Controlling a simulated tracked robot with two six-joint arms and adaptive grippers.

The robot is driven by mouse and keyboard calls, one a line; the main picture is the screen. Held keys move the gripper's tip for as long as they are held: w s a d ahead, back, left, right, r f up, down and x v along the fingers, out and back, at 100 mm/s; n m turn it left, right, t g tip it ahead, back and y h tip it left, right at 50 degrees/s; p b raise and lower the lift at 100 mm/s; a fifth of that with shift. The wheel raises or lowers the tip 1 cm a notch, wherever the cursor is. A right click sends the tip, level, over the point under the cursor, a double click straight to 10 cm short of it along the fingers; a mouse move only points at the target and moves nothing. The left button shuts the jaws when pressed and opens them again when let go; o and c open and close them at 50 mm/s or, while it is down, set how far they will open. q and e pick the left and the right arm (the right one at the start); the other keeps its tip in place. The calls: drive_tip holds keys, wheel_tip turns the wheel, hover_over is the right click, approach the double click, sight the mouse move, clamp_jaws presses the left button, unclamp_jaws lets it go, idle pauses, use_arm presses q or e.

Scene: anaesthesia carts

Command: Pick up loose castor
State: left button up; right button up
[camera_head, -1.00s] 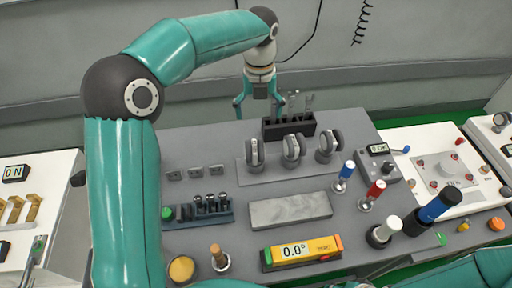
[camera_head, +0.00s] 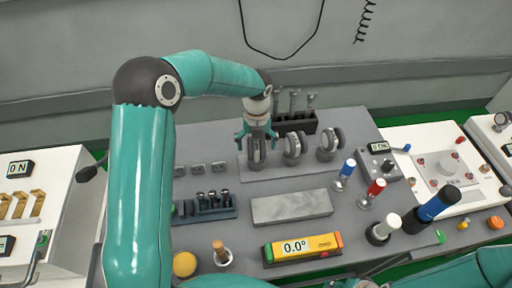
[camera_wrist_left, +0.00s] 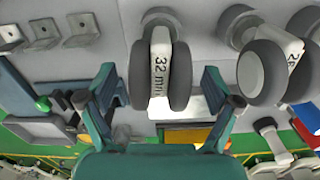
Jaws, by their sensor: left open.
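Three castors with dark twin wheels stand in a row on a grey plate (camera_head: 290,173): the left castor (camera_head: 257,153), the middle castor (camera_head: 293,150) and the right castor (camera_head: 329,145). My left gripper (camera_head: 256,137) is open above the left castor, its fingers on either side. In the left wrist view, the left castor (camera_wrist_left: 160,75), marked "32 mm", shows between the spread fingers of the gripper (camera_wrist_left: 160,96), with gaps on both sides. The middle castor (camera_wrist_left: 262,65) is to the right there. Which castor is loose I cannot tell. My right gripper is out of view.
A black tool holder (camera_head: 297,123) stands behind the castors. A grey block (camera_head: 292,207), a yellow angle gauge (camera_head: 302,248) and a socket rack (camera_head: 205,208) lie in front. Blue (camera_head: 345,173) and red (camera_head: 373,192) handled tools stand to the right.

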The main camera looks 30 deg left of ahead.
use_arm(q)
drive_tip(key=shift+f, duration=0.45)
drive_tip(key=shift+c, duration=0.2)
drive_tip(key=c, duration=1.2)
drive_tip(key=shift+r, duration=0.1)
